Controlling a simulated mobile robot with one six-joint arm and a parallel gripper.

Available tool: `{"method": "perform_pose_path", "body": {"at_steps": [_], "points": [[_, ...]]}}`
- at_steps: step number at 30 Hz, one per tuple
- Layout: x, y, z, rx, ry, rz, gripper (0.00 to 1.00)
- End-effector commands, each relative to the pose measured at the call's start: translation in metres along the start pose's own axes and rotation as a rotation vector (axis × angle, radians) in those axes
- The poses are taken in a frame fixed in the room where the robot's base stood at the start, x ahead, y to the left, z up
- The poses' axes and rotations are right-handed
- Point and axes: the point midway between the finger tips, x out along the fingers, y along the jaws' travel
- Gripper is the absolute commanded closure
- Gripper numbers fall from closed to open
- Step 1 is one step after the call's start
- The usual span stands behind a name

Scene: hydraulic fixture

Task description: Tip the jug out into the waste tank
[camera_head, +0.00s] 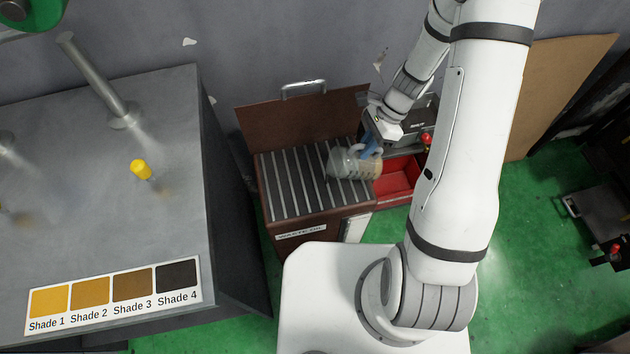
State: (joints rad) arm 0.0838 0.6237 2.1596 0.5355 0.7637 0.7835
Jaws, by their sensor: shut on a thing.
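A clear jug (345,163) with a blue handle lies tilted on its side in the air, above the right part of the waste tank's slatted top. My gripper (369,148) is shut on the jug's blue handle, at the far end of my white arm. The brown waste tank (290,236) stands on the floor with its slatted grate facing up and its hinged lid (300,115) raised behind. A label shows on its front. I cannot tell whether liquid is in the jug or running from it.
A red open tray (398,178) sits right of the tank, beside a dark toolbox-like case. A brown board leans at right. Green floor shows at right.

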Motion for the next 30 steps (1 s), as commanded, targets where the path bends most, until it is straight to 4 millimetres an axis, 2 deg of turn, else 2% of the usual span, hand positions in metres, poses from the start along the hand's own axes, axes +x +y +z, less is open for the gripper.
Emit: {"method": "perform_pose_path", "body": {"at_steps": [30], "points": [[0.005,-0.001,0.012,0.022,0.116,-0.001,1.0]]}}
